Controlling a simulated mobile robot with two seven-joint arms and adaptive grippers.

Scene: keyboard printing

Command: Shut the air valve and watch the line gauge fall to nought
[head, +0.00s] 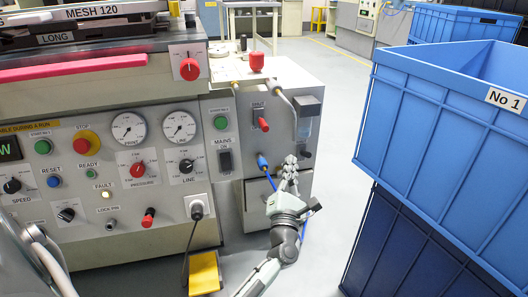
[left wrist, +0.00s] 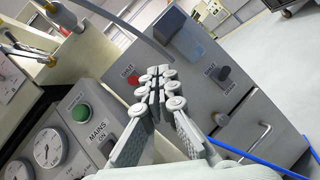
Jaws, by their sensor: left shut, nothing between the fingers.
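The line gauge (head: 179,127) is a round white dial above the LINE label; its needle is too small to read. A red-handled valve (head: 263,124) sits under a label that reads SHUT; its red end also shows in the left wrist view (left wrist: 133,80), partly beside my fingers. A black knob (head: 306,154) is on the side panel right of it; I cannot tell which one is the air valve. My left gripper (head: 289,166) is shut and empty, in front of the panel below and right of the red handle. My right gripper is not in view.
Blue stacked crates (head: 440,130) stand close on the right. A blue hose fitting (head: 262,162) is just left of my gripper. A plugged-in cable (head: 196,211) and a yellow pedal (head: 205,272) are lower left. Open floor lies between machine and crates.

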